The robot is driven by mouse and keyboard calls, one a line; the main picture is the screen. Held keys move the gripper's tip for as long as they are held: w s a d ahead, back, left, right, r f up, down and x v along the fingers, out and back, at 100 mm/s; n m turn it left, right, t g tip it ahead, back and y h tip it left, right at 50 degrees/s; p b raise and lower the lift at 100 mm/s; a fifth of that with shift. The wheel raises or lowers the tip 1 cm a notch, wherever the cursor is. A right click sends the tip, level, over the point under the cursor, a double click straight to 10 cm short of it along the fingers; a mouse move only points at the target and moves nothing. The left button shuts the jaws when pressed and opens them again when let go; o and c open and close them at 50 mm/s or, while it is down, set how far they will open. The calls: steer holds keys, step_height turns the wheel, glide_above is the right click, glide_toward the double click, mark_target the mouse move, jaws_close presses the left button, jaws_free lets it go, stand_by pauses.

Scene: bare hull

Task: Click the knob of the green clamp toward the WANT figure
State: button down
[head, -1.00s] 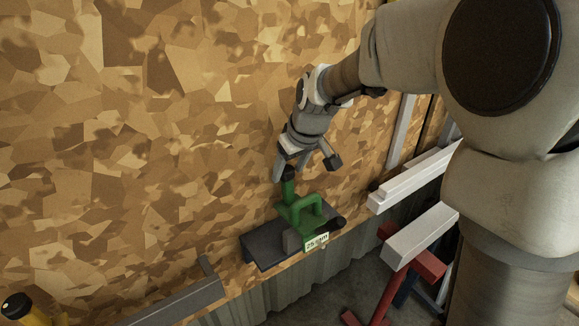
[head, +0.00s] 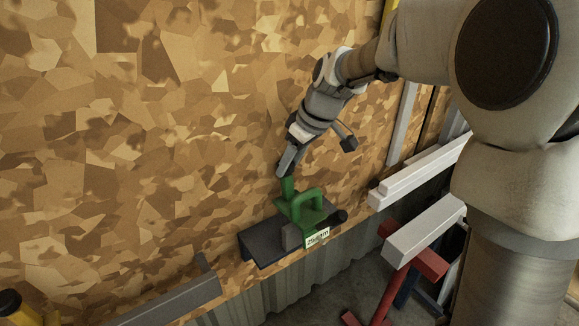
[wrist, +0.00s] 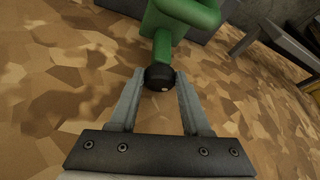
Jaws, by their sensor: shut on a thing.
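The green clamp (head: 302,207) sits on a dark grey shelf (head: 262,243) against the wood-chip wall. In the wrist view the clamp's green stem (wrist: 163,45) ends in a black round knob (wrist: 160,77) with a small pale mark. My gripper (head: 286,172) is at the top of the clamp; in the wrist view its two fingers (wrist: 159,84) are shut on the knob, one on each side. In the head view the knob is hidden by the gripper. A pale label (head: 317,238) is on the clamp's front; its text is too small to read surely.
White beams (head: 425,235) and a red stand (head: 385,295) are at the right. A grey ledge (head: 175,303) runs along the lower left, with a black-and-yellow object (head: 14,306) in the corner. The wall left of the clamp is bare.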

steer(key=shift+w+n+g, duration=0.1)
steer(key=shift+n+g, duration=0.2)
steer(key=shift+n, duration=0.2)
steer(key=shift+c, duration=1.8)
jaws_free()
steer(key=shift+r, duration=0.1)
steer(key=v, duration=1.7)
steer(key=shift+s+d, duration=0.2)
steer(key=shift+d, duration=0.05)
